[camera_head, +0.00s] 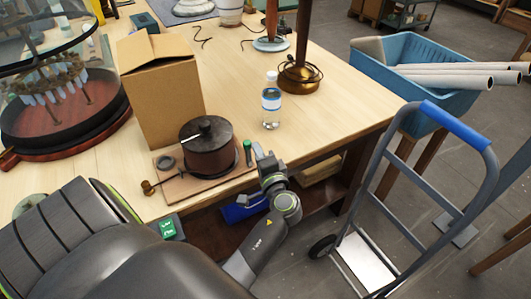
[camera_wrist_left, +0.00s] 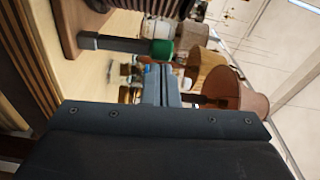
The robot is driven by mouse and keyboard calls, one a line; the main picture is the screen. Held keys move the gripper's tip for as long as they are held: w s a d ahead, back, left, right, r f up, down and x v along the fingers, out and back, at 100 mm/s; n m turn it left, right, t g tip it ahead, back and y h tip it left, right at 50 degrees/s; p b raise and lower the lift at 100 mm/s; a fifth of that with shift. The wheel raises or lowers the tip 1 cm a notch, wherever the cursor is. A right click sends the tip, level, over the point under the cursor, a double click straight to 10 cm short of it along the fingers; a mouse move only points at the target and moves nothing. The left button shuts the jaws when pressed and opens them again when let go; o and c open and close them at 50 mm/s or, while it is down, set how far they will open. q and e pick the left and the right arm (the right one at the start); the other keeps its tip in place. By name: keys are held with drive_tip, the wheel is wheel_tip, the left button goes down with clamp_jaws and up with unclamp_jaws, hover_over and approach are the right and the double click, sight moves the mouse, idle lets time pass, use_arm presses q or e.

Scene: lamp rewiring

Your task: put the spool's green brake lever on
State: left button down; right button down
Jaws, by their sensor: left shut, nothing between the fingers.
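The spool (camera_head: 207,158) is a brown drum with a dark top. It sits on a wooden board (camera_head: 180,188) near the table's front edge. The brake lever (camera_head: 248,153) stands up at the board's right end, a dark stem with a green tip. In the left wrist view the lever's green knob (camera_wrist_left: 162,49) caps a grey bar rising from the board. My left gripper (camera_head: 266,161) is shut and empty, just right of the lever. Its closed fingers (camera_wrist_left: 161,84) show below the green knob in the wrist view; I cannot tell whether they touch it. My right gripper is not in view.
A cardboard box (camera_head: 160,95) stands behind the spool. A water bottle (camera_head: 271,105) and a brass lamp base (camera_head: 298,78) stand farther right. A small wooden-handled tool (camera_head: 150,186) lies at the board's left end. A hand truck (camera_head: 400,200) stands beyond the table's right edge.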

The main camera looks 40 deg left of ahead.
use_arm(q)
drive_tip(key=n+b, duration=0.1)
drive_tip(key=s+b, duration=0.1)
drive_tip(key=n+b, duration=0.1)
drive_tip(key=shift+s+a+f+n+y+b, duration=0.25)
drive_tip(key=shift+s+a+n+y+b, duration=0.05)
drive_tip(key=shift+s+a, duration=0.1)
drive_tip(key=shift+s+a+r+n+b, duration=0.15)
drive_tip(key=shift+s+n+b, duration=0.1)
drive_tip(key=shift+n+b, duration=0.3)
